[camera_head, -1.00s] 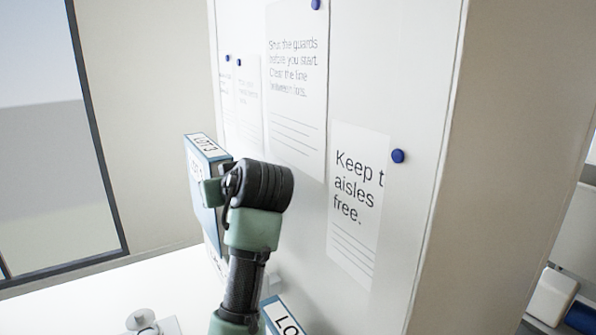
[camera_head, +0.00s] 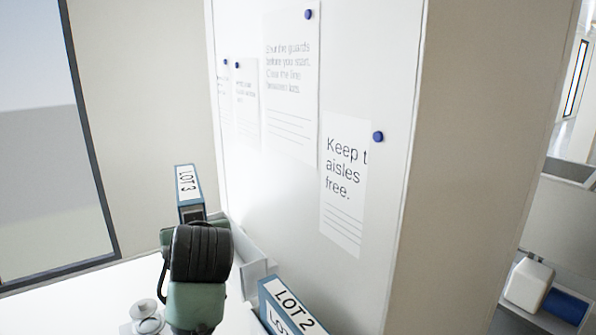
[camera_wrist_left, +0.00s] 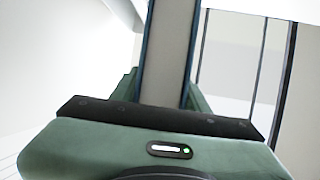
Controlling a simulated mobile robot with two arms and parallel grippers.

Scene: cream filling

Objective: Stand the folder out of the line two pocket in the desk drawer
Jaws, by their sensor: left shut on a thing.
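My left gripper (camera_head: 194,220) is shut on a blue-edged folder (camera_head: 188,192) whose white label reads LOT 3. The folder is upright, and my wrist hides its lower part. In the left wrist view the folder (camera_wrist_left: 166,55) stands between the green fingers as a pale strip with dark blue edges. A second blue folder (camera_head: 285,300), labelled LOT 2, is at the lower middle, partly cut off by the picture's bottom edge. A pale grey pocket wall (camera_head: 252,264) shows between the two folders. The drawer's inside is hidden. My right gripper is not in view.
A tall white panel with pinned notices (camera_head: 345,185) rises right behind the folders. A small round metal object on a base (camera_head: 145,312) stands on the white surface (camera_head: 95,305) at lower left.

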